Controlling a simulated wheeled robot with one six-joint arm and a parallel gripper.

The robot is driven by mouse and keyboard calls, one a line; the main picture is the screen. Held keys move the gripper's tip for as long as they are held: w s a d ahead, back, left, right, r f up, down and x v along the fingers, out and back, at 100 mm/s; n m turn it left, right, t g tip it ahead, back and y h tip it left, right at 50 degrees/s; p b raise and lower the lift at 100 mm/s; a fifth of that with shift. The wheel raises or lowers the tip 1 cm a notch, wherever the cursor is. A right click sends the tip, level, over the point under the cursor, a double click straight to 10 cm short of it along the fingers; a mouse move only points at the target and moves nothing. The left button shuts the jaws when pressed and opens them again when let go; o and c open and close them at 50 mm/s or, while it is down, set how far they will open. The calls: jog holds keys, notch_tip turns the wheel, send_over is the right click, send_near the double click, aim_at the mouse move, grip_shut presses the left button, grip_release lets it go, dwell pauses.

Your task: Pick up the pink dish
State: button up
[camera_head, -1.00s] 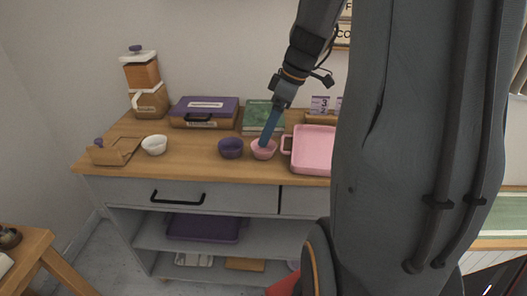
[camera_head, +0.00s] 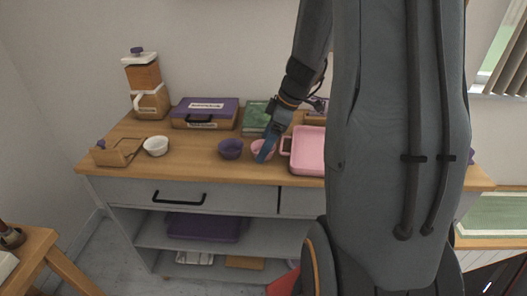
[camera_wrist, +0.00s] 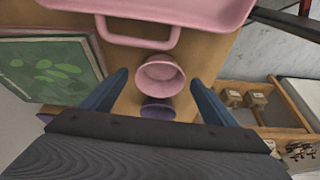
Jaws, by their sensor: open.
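The pink dish (camera_head: 256,147) is a small round bowl on the wooden counter, partly hidden behind my gripper in the head view. The wrist view shows the pink dish (camera_wrist: 161,76) upright with its open side visible. My gripper (camera_wrist: 159,80) is open, with one blue finger on each side of the dish in that view and nothing held. In the head view, my gripper (camera_head: 262,158) slants down across the dish. I cannot tell whether a finger touches it.
A purple bowl (camera_head: 231,149) stands close on the dish's left. A pink tray (camera_head: 308,165) with a handle lies close on its right. A green book (camera_head: 254,117) and a purple-lidded box (camera_head: 205,104) lie behind. A white bowl (camera_head: 156,146) stands farther left, with bare counter between.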

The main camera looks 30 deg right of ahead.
jog(key=c, duration=1.1)
jog(key=shift+c, duration=0.2)
